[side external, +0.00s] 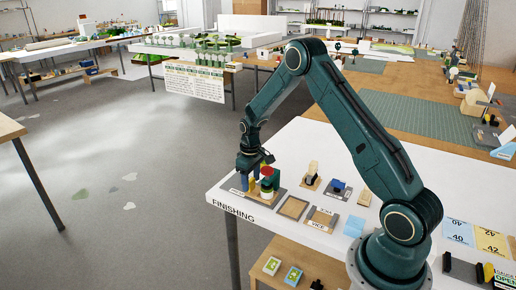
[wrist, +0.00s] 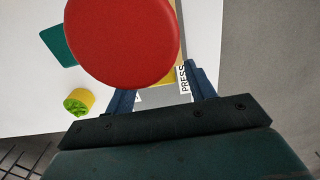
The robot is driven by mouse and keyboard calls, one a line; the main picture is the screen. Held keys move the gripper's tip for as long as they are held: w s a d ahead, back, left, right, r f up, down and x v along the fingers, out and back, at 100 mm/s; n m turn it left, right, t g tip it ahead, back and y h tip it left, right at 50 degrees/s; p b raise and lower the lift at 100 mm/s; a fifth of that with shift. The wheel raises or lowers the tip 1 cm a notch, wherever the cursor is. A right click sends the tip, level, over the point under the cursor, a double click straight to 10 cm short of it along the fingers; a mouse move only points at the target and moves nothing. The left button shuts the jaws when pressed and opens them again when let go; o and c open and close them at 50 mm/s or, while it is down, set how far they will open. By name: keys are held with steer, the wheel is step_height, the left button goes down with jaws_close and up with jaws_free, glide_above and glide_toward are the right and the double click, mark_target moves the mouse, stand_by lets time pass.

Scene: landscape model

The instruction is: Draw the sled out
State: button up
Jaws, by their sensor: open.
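The press stands on a dark base plate (side external: 277,194) near the left corner of the table, with a red round top (side external: 267,171). In the wrist view the red disc (wrist: 122,40) fills the upper middle, and a white label reading PRESS (wrist: 184,79) shows beside it. My gripper (side external: 247,186) is low at the press's left side, pointing down. In the wrist view its open blue fingers (wrist: 160,88) stand on either side of a grey surface (wrist: 160,98), partly under the disc. I cannot make out the sled clearly; the disc and my gripper hide much there.
A yellow cylinder with a green top (wrist: 78,101) stands near the press. A wooden tray (side external: 293,208), a labelled plate (side external: 321,217), a blue block (side external: 339,186) and a light blue block (side external: 354,226) lie to the right. The table's front edge is close, marked FINISHING (side external: 232,210).

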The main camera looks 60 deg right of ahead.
steer(key=shift+f, duration=0.55)
steer(key=shift+c, duration=0.4)
jaws_close()
steer(key=shift+w+r, duration=0.1)
steer(key=shift+w, duration=5.2)
steer(key=shift+c, duration=0.8)
jaws_free()
steer(key=shift+w, duration=0.1)
steer(key=shift+o, duration=1.2)
